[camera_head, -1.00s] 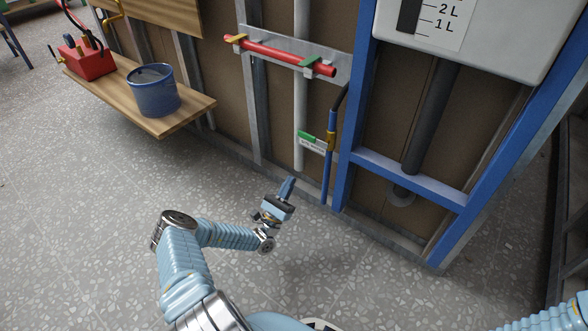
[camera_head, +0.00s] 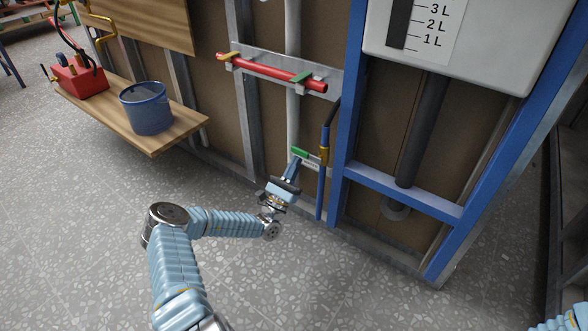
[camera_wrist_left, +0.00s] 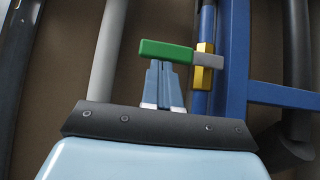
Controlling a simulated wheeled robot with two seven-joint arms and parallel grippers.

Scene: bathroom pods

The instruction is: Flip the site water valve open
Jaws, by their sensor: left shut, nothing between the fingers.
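The site water valve is a brass body (camera_head: 324,155) on a blue upright pipe, with a green lever (camera_head: 300,153) sticking out sideways to the left. The wrist view shows the green lever (camera_wrist_left: 165,51) level, joined by a grey piece to the brass body (camera_wrist_left: 204,78). My left gripper (camera_head: 293,164) is shut and empty, its tips just below the lever. In the wrist view the fingertips (camera_wrist_left: 161,68) lie right under the lever's middle; I cannot tell whether they touch it. A white label plate is partly hidden behind them. My right gripper is out of view.
A red pipe (camera_head: 270,71) with a yellow and a green handle runs above. A wooden shelf (camera_head: 185,128) holds a blue bucket (camera_head: 146,110). The floor in front is clear.

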